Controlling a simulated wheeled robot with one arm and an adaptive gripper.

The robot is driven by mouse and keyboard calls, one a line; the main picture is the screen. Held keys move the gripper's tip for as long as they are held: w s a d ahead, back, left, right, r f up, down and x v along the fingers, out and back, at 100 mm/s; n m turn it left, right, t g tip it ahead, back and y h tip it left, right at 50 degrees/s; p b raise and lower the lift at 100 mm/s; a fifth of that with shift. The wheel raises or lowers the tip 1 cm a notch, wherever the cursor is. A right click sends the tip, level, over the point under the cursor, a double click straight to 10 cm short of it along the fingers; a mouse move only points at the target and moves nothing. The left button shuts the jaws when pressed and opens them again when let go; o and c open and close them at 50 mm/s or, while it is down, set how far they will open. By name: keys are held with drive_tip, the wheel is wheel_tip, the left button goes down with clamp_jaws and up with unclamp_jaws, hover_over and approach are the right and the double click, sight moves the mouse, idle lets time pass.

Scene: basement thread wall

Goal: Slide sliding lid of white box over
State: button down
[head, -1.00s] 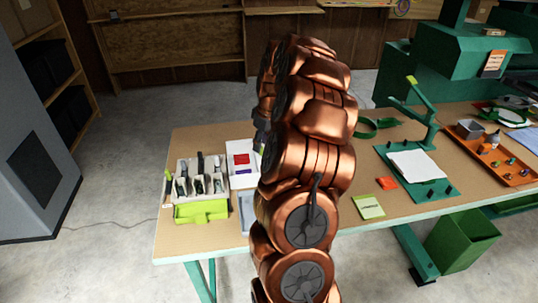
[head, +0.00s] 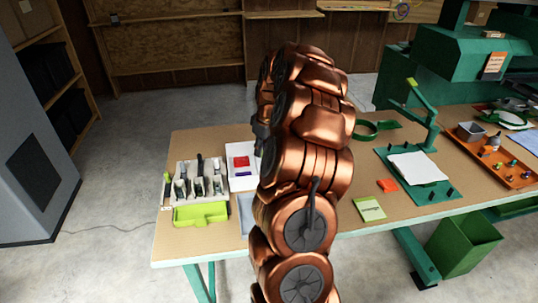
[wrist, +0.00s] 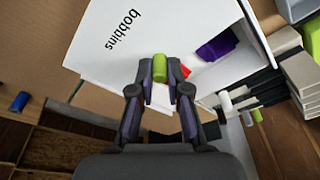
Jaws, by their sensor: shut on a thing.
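The white box (head: 241,182) stands on the table, left of my arm, with a red thing (head: 240,161) and a purple thing (head: 250,175) showing inside. In the wrist view its white sliding lid (wrist: 120,62) bears the word "bobbins". The lid's green knob (wrist: 160,66) is between my fingertips. My gripper (wrist: 166,92) is shut on the knob. The purple thing (wrist: 217,46) and part of the red one (wrist: 186,72) show beside the lid, so the box is partly open. My arm hides the lid in the head view.
A grey divided tray (head: 200,188) with dark-handled tools stands just left of the box. A lime-green bin (head: 200,214) is in front of it. A green stand (head: 425,165) with white paper and an orange tray (head: 505,168) are to the right.

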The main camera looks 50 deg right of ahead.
drive_tip(key=shift+w+a+b, duration=0.2)
drive_tip(key=shift+w+a, duration=0.8)
drive_tip(key=shift+a, duration=0.25)
drive_tip(key=shift+w+a+b, duration=0.15)
drive_tip(key=shift+w+a, duration=0.8)
drive_tip(key=shift+a, duration=0.35)
drive_tip(key=shift+w+a+b, duration=0.2)
drive_tip(key=shift+w+a, duration=0.8)
drive_tip(key=shift+a, duration=0.25)
drive_tip(key=c, duration=1.1)
unclamp_jaws()
drive_tip(key=shift+r, duration=0.1)
drive_tip(key=shift+r+p, duration=0.5)
drive_tip(key=shift+r, duration=2.4)
drive_tip(key=shift+r+p, duration=0.35)
drive_tip(key=shift+r, duration=1.65)
